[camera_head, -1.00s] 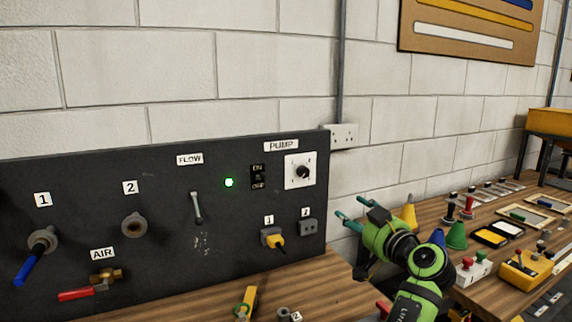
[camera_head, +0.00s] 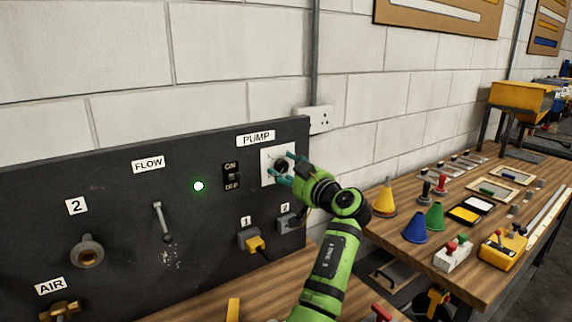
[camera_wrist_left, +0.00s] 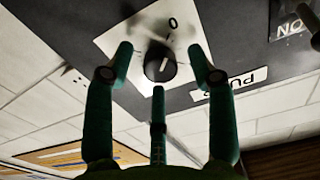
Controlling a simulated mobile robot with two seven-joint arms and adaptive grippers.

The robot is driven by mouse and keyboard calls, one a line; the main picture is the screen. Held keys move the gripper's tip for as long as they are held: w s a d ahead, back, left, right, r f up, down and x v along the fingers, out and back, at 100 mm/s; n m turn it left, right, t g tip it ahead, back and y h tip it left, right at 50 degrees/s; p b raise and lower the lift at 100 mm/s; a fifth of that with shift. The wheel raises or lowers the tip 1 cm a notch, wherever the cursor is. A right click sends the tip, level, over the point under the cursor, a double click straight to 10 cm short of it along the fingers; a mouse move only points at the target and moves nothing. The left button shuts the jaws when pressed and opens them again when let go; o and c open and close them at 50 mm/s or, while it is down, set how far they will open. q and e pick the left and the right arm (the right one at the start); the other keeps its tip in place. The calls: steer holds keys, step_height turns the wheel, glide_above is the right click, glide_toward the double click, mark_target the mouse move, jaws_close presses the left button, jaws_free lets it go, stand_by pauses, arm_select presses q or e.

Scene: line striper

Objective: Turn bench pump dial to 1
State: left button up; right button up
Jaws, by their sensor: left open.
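The pump dial (camera_head: 281,165) is a black round knob on a white square plate, below the PUMP label (camera_head: 256,139) on the dark panel. In the left wrist view the dial (camera_wrist_left: 160,66) shows a pale pointer line, with a 0 printed on the plate (camera_wrist_left: 118,42) beyond it. My left gripper (camera_head: 282,170) is open at the dial. In the wrist view its fingers (camera_wrist_left: 158,62) stand apart on either side of the knob, with a third finger below. I cannot tell whether they touch it. The dial's other markings are not readable. My right gripper is not in view.
A yellow plug (camera_head: 252,240) sits in socket 1 below. Coloured cones (camera_head: 415,228) and boxes stand on the bench (camera_head: 400,257) to the right.

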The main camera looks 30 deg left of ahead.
arm_select(q)
steer(key=shift+w+a, duration=0.1)
steer(key=shift+a, duration=0.05)
steer(key=shift+c, duration=1.2)
jaws_close()
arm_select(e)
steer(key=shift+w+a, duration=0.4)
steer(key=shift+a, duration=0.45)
